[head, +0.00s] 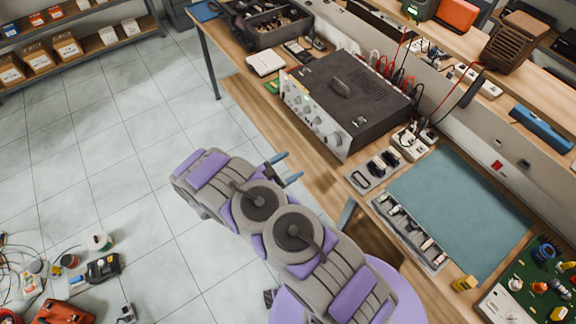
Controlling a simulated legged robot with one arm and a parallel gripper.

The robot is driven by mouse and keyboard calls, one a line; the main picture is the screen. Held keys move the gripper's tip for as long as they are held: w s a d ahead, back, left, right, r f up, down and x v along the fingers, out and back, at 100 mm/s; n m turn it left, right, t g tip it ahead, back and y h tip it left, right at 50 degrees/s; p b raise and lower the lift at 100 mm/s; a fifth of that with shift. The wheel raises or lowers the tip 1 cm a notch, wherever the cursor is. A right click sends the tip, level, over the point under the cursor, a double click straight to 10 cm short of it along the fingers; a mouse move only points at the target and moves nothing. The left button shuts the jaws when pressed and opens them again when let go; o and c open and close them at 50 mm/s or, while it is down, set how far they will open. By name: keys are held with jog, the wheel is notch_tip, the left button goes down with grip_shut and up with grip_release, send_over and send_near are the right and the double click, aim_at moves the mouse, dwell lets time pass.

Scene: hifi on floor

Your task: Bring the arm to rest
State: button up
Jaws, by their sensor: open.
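My gripper (285,170) shows in the head view at the far side of my purple and grey arm. Its two blue fingers stand apart, with nothing between them. It is over the tiled floor, close to the front edge of the workbench (262,110). My arm is folded, with its joints close together, and spans the lower middle of the view. The arm hides part of the floor and some of the bench's front side.
A grey instrument box (345,100) stands on the bench. A teal mat (462,210) lies farther right. Cables and tools, with a red case (60,312), lie on the floor at lower left. Shelves (80,45) stand at upper left. The tiled floor (90,170) between is clear.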

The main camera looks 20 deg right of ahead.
jog(key=shift+a, duration=0.1)
dwell(0.5)
